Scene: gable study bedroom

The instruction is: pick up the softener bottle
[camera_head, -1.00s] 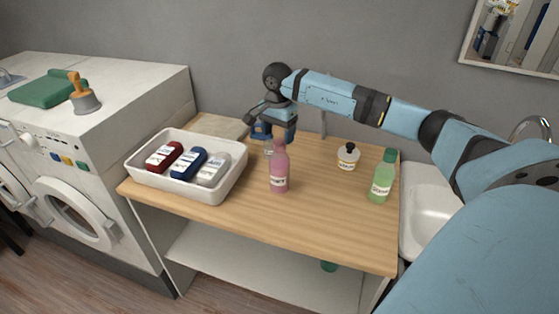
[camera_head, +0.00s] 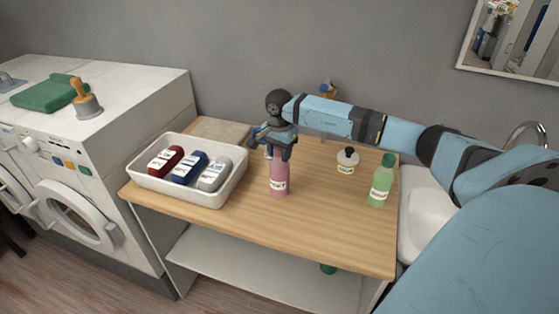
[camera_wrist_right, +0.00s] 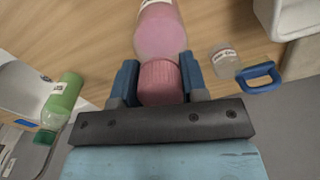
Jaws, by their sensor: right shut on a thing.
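The softener bottle (camera_head: 279,181), which I take to be the pink one, stands upright on the wooden table top; its label is too small to read surely. My right gripper (camera_head: 279,157) is above it, shut on its ribbed pink cap, which it hides in the head view. In the right wrist view the two blue fingers of the gripper (camera_wrist_right: 158,78) are on either side of the cap, and the pink body (camera_wrist_right: 160,32) extends beyond them. The bottle's base seems to rest on the table. My left gripper is not in view.
A white tray (camera_head: 137,178) with red, blue and grey bottles stands left. A green bottle (camera_head: 381,182) and a black-capped white jar (camera_head: 347,161) stand right. A clear jar (camera_wrist_right: 225,61) is close to the gripper. A sink (camera_head: 420,215) adjoins the right edge. The front table is clear.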

